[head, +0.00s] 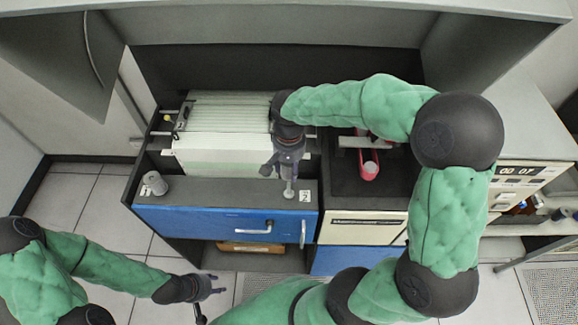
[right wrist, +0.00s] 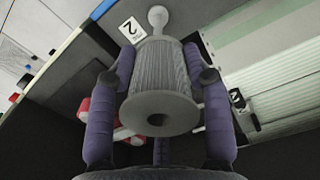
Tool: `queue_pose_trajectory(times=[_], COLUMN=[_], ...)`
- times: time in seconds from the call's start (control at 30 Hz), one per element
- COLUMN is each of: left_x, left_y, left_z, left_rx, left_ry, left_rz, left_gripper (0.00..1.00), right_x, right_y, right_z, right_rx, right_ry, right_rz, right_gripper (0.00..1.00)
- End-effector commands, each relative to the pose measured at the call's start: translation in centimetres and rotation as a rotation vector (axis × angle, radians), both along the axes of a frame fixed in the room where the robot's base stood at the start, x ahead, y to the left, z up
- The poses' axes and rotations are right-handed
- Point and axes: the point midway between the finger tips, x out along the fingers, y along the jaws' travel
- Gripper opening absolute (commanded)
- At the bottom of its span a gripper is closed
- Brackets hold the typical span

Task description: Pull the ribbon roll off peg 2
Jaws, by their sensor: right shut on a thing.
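My right gripper (right wrist: 158,85) is shut on the grey ribbon roll (right wrist: 160,70), with one purple finger on either side. The roll's near flange, with a dark centre hole, faces the right wrist camera. Peg 2 (right wrist: 157,18) shows as a pale stem and round end past the roll's far end, beside a white label reading 2 (right wrist: 131,29). I cannot tell whether the peg still reaches inside the roll. In the head view my right gripper (head: 285,168) is above peg 2 (head: 289,190) and largely hides the roll. My left gripper (head: 213,288) is open and empty, low in front of the cabinet.
A grey roll (head: 154,183) stands by label 1 (head: 143,192) at the ledge's left. Pale cards (head: 225,125) fill the bay behind the ledge. A red object (head: 369,166) lies in the dark recess to the right. The ledge (head: 220,192) between the pegs is clear.

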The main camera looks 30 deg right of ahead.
Motion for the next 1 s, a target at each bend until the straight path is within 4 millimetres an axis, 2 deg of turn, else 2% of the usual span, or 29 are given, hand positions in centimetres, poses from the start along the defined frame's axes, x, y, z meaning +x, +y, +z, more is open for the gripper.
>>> queue_pose_trajectory(times=[1.0], left_x=[0.0], left_y=[0.0], left_z=[2.6], left_rx=[0.0], left_ry=[0.0], left_rz=[0.0], left_gripper=[0.4], right_x=[0.0], right_y=[0.0], right_z=[3.6], right_rx=[0.0], right_ry=[0.0], right_rz=[0.0], right_gripper=[0.12])
